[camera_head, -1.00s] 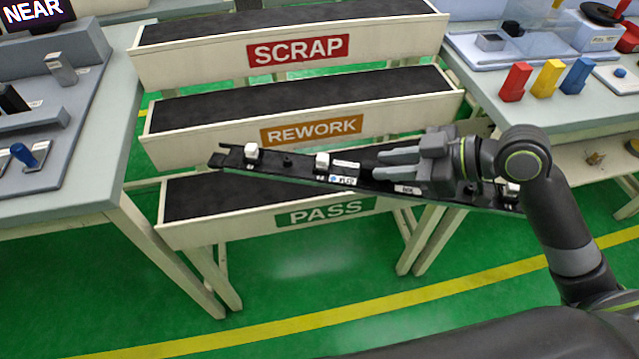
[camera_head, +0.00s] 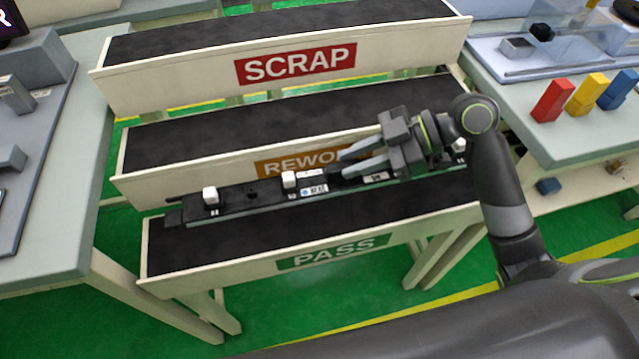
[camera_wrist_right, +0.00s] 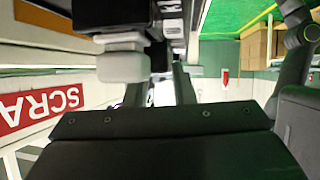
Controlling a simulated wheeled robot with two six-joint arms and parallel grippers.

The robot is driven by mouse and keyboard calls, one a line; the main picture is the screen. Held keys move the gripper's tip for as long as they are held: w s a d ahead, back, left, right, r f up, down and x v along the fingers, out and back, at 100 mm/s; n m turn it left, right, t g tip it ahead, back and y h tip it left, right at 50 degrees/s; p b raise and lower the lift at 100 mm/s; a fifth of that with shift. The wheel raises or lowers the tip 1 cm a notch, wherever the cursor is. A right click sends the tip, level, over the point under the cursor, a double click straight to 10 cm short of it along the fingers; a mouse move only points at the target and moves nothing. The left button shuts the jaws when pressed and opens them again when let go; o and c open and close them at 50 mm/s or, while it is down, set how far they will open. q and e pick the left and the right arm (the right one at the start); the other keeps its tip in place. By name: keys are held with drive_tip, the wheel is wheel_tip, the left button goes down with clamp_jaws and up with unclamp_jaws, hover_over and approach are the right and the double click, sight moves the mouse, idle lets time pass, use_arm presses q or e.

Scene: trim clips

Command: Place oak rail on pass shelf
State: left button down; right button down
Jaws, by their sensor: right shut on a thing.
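The rail (camera_head: 245,197) is a long black bar with white clips and small labels, one of which looks green along its edge in no clear way. In the head view it lies lengthwise above the back part of the pass shelf (camera_head: 300,238), in front of the rework board. I cannot tell whether it touches the shelf. My right gripper (camera_head: 345,164) is shut on the rail, right of its middle, and hides part of it. In the right wrist view a white clip (camera_wrist_right: 122,66) shows close to the fingers. My left gripper is not in view.
The rework shelf (camera_head: 240,138) and the scrap shelf (camera_head: 270,37) rise behind the pass shelf. A grey table (camera_head: 60,220) stands at the left. Another at the right holds red (camera_head: 552,101), yellow (camera_head: 586,94) and blue (camera_head: 619,89) blocks. The front of the pass shelf is clear.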

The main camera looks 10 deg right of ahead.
drive_tip(key=shift+w+f, duration=0.5)
drive_tip(key=shift+f, duration=0.35)
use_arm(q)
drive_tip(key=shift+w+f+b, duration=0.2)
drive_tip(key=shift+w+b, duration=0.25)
use_arm(e)
drive_tip(key=f, duration=0.8)
drive_tip(key=shift+s, duration=0.25)
drive_tip(key=shift+f, duration=0.1)
drive_tip(key=c, duration=1.2)
unclamp_jaws()
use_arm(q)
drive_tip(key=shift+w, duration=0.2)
use_arm(e)
drive_tip(key=shift+d, duration=0.1)
drive_tip(key=shift+s+d+r, duration=0.1)
drive_tip(key=shift+d+r, duration=0.15)
drive_tip(key=shift+d, duration=0.05)
drive_tip(key=shift+v, duration=5.6)
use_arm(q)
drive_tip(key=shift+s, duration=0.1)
use_arm(e)
drive_tip(key=shift+f, duration=0.1)
